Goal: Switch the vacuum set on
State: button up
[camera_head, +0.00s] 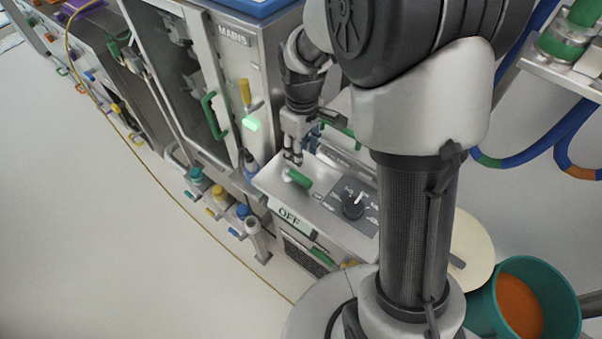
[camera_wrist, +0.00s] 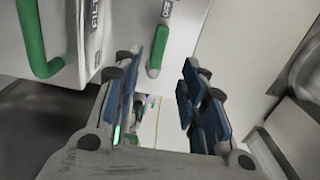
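The vacuum set's panel (camera_head: 325,205) is a light metal box top with a green lever (camera_head: 299,179), a black dial (camera_head: 353,205) and a sign reading OFF (camera_head: 289,216) on its front edge. My gripper (camera_head: 293,157) points down just behind the green lever and looks apart from it. In the wrist view my gripper (camera_wrist: 172,72) has its blue finger pads spread, with nothing between them. A green lever (camera_wrist: 157,52) shows there beyond the left fingertip, on a pale surface. Whether it touches the finger I cannot tell.
A cabinet marked MAINS (camera_head: 234,37) stands left of my gripper, with a green handle (camera_head: 214,115) and a yellow lever (camera_head: 245,91). A green handle (camera_wrist: 33,38) on a box is close in the wrist view. A teal bucket (camera_head: 555,295) stands at lower right.

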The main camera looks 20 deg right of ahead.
aim_at(302, 177)
notch_tip(302, 177, down, 11)
jog(key=b, duration=0.3)
jog(key=shift+c, duration=0.4)
grip_shut()
dwell(0.3)
